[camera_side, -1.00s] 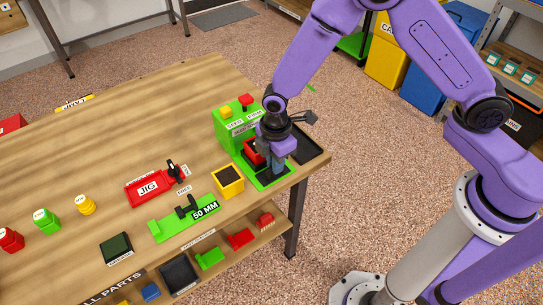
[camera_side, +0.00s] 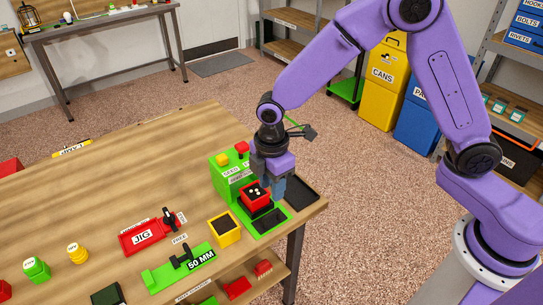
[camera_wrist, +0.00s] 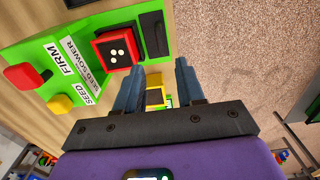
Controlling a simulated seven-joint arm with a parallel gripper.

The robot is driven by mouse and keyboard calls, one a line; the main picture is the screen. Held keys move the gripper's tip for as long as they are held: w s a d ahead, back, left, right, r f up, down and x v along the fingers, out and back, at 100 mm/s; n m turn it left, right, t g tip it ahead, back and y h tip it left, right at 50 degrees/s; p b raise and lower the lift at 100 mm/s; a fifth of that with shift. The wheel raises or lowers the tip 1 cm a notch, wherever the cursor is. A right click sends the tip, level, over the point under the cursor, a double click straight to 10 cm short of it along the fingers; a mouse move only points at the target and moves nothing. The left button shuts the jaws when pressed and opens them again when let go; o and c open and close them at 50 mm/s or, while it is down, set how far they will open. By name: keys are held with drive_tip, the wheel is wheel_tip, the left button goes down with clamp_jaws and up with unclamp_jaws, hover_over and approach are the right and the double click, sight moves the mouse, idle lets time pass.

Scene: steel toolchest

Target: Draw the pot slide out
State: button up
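The green seed sower (camera_side: 221,182) stands near the table's right end, with a yellow and a red button on top. In the wrist view the sower (camera_wrist: 42,54) is at the left. A red pot (camera_side: 254,200) of dark soil with several white seeds sits at its front. The pot (camera_wrist: 105,59) also shows in the wrist view, beside a dark flat part (camera_wrist: 152,35) that may belong to the slide. My gripper (camera_side: 270,190) is just beside and above the pot. Its fingers (camera_wrist: 160,68) are apart and empty; the pot lies outside them.
A yellow pot (camera_side: 226,231) stands in front of the sower. A red jig (camera_side: 141,235) and a green 50 mm gauge (camera_side: 178,266) lie to its left. A dark tray (camera_side: 299,189) lies behind my gripper by the table's right edge.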

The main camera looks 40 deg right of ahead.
wheel_tip(320, 180, up, 8)
drive_tip(key=shift+r, duration=0.2)
idle(0.3)
drive_tip(key=s+d+r+m, duration=0.1)
drive_tip(key=s+d+m, duration=0.1)
drive_tip(key=s+d, duration=0.7)
drive_tip(key=s+d+r+m, duration=0.2)
drive_tip(key=s+d, duration=0.6)
drive_tip(key=s, duration=0.7)
drive_tip(key=shift+d+m, duration=0.35)
drive_tip(key=shift+m, duration=0.35)
